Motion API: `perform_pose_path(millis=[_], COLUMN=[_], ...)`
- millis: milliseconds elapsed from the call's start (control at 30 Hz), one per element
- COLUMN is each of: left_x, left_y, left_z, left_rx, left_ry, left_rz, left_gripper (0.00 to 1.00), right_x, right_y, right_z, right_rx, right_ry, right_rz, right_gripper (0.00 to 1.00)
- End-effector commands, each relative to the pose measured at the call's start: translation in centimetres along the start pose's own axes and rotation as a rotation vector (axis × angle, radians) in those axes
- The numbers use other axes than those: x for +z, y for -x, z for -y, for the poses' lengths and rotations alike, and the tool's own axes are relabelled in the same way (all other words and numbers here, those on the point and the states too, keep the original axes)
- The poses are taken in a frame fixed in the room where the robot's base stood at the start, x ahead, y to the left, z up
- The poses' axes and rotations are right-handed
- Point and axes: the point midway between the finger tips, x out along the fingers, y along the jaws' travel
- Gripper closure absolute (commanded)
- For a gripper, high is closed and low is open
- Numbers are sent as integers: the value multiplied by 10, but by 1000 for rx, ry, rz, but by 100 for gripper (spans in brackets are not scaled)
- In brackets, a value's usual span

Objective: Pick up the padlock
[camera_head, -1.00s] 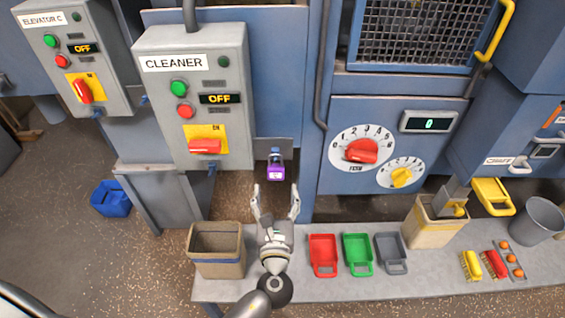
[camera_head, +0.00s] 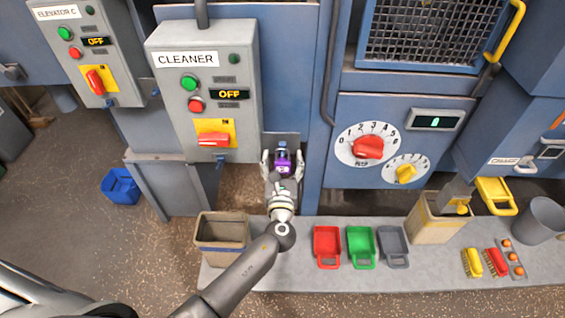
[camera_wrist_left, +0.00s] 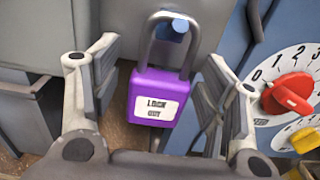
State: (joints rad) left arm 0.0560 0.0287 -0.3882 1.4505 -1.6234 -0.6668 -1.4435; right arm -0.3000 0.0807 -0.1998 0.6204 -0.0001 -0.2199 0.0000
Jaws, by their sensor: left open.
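The purple padlock (camera_head: 283,168) with a white "LOCK OUT" label hangs upright by its grey shackle at the right of the cleaner box. In the left wrist view the padlock (camera_wrist_left: 157,97) sits between my fingers, its shackle around a blue peg (camera_wrist_left: 174,30). My left gripper (camera_head: 282,160) is open, with one finger on each side of the padlock body. In the left wrist view a gap shows between the left gripper's fingers (camera_wrist_left: 157,85) and the padlock, clearest on the right. My right gripper is not in view.
The cleaner control box (camera_head: 205,92) stands close at the left of the padlock. A dial panel (camera_head: 400,150) is at the right. Below, a grey bench (camera_head: 300,278) carries a tan bin (camera_head: 222,240) and red, green and grey scoops.

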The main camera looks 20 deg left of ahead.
Motion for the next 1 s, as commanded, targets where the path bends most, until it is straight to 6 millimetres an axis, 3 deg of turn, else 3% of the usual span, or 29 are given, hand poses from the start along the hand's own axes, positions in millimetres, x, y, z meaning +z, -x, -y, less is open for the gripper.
perform_pose_path(millis=[67,500,767,1000], left_x=[0,1,2,15], left_y=[0,0,0,5], left_z=[0,0,0,1], left_rx=[0,0,0,-1], left_ry=[1,1,1,3], left_rz=[0,1,1,0], left_gripper=[32,84,85,85], right_x=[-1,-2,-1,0], right_y=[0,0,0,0], right_z=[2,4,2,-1], right_rx=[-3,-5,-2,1], right_ry=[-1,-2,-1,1], right_rz=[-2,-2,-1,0], right_gripper=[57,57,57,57])
